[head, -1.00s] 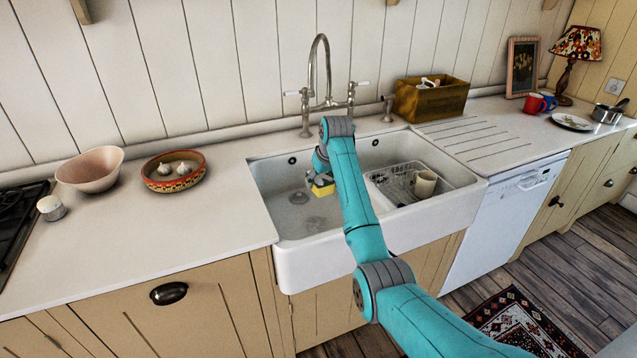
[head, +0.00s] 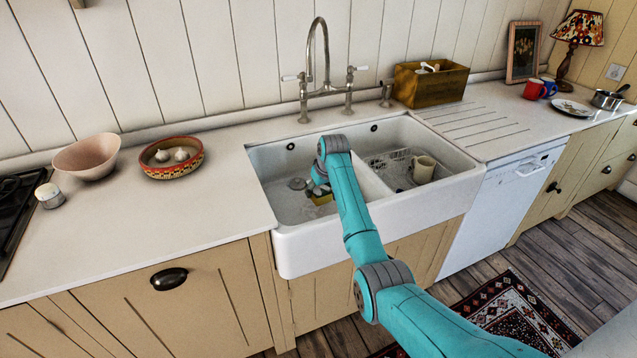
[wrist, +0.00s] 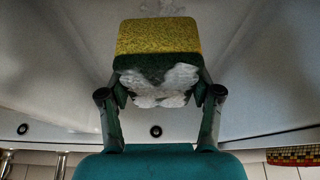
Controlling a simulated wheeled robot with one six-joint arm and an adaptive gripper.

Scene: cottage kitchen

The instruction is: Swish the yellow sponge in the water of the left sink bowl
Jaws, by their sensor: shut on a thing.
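The yellow sponge (head: 322,199) is low inside the left sink bowl (head: 268,160), mostly hidden by my arm in the head view. In the wrist view the sponge (wrist: 157,37) shows a yellow side and a dark green side with whitish foam or wet patches on it. My gripper (wrist: 160,92) is shut on the sponge, one finger at each side. In the head view my gripper (head: 318,190) points down into the bowl. The waterline is hard to make out, so I cannot tell how deep the sponge sits.
The right bowl holds a wire rack (head: 390,160) and a cream mug (head: 424,169). A bridge tap (head: 322,70) stands behind the sink. A patterned bowl with garlic (head: 171,172) and a pink bowl (head: 87,158) sit left on the counter. A wooden box (head: 428,86) stands behind right.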

